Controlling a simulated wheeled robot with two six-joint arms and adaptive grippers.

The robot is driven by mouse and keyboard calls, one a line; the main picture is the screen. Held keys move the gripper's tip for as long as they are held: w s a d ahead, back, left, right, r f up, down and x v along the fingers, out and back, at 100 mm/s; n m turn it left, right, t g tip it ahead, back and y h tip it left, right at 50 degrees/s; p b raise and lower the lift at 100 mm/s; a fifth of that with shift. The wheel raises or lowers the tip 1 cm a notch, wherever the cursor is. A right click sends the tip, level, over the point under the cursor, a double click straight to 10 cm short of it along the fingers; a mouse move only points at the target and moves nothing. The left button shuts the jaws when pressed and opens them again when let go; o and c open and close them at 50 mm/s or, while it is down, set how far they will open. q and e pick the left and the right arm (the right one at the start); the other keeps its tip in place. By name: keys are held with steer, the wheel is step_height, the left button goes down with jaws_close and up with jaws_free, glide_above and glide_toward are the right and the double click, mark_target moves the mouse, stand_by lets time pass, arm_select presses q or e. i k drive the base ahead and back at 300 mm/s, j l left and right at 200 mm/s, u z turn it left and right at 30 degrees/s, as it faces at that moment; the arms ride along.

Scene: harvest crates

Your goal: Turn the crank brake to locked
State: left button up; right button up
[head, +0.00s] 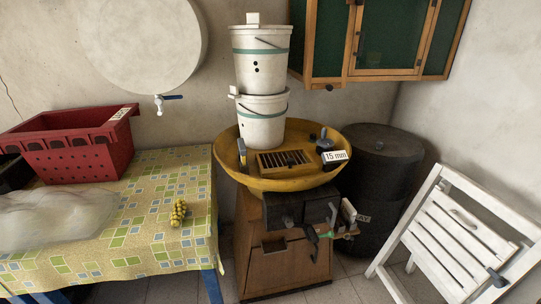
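A dark machine body (285,209) is fixed on the front of a wooden stand, below a round yellow basin (228,171). A thin crank-like part with a green grip (326,236) shows at its front right. Beside it is a pale upright plate (348,212) with a small grey tag (363,218) at its right. Which of these parts is the crank brake, and whether it is locked, is too small to tell. Neither of my grippers is in view.
Two stacked white buckets (261,119) stand at the basin's back. A "15 mm" label (335,156) shows at its right. A cloth-covered table (140,220) with a red crate (75,155) is left. A black barrel (385,150) and folded white chair (450,235) are right.

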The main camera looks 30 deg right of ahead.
mark_target(330, 234)
steer(key=z, duration=1.35)
